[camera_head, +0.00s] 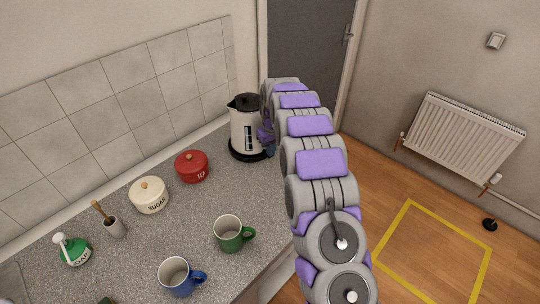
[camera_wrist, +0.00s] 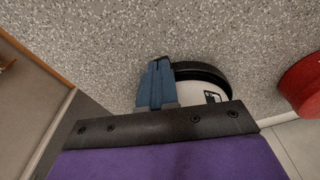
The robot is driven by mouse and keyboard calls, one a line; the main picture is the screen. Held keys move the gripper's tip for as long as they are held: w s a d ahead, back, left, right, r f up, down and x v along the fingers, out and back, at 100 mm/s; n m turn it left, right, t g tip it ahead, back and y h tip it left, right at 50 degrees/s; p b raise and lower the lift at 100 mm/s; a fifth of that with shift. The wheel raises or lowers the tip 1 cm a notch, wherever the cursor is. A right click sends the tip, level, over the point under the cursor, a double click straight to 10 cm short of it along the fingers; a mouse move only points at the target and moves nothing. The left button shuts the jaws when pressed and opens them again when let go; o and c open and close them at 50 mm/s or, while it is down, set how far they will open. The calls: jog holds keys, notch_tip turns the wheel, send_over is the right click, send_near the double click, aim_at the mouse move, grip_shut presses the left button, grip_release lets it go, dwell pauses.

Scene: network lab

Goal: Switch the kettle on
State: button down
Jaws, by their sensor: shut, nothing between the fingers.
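The kettle (camera_head: 242,134) has a white body, a black lid and spout, and a dark window strip. It stands upright on a black base (camera_head: 236,155) at the far end of the counter. My gripper (camera_head: 270,150) is low at the kettle's right side, partly behind my arm. In the wrist view, my gripper's blue fingers (camera_wrist: 155,84) are shut with nothing between them, close beside the kettle (camera_wrist: 206,92). I cannot tell whether they touch it. The kettle's right side and any switch there are hidden by my arm.
A red tea pot (camera_head: 192,166) and a cream sugar pot (camera_head: 149,195) stand nearer on the speckled counter (camera_head: 195,220). A green mug (camera_head: 228,233) and a blue mug (camera_head: 175,275) stand near the front edge. The tiled wall (camera_head: 130,90) runs behind.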

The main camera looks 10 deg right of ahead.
jog(key=shift+f, duration=0.65)
jog(key=shift+s+r, duration=0.1)
jog(key=shift+s, duration=0.05)
jog(key=shift+s+d+r, duration=0.25)
jog(key=shift+s+r, duration=0.05)
jog(key=shift+s, duration=0.4)
jog(key=shift+s+d+r, duration=0.2)
jog(key=shift+s+r, duration=0.05)
jog(key=shift+s, duration=0.4)
jog(key=shift+w, duration=0.1)
jog(key=shift+f, duration=0.1)
notch_tip(320, 180, up, 17)
jog(key=s+p, duration=0.1)
jog(key=p, duration=0.2)
jog(key=shift+s+d, duration=0.25)
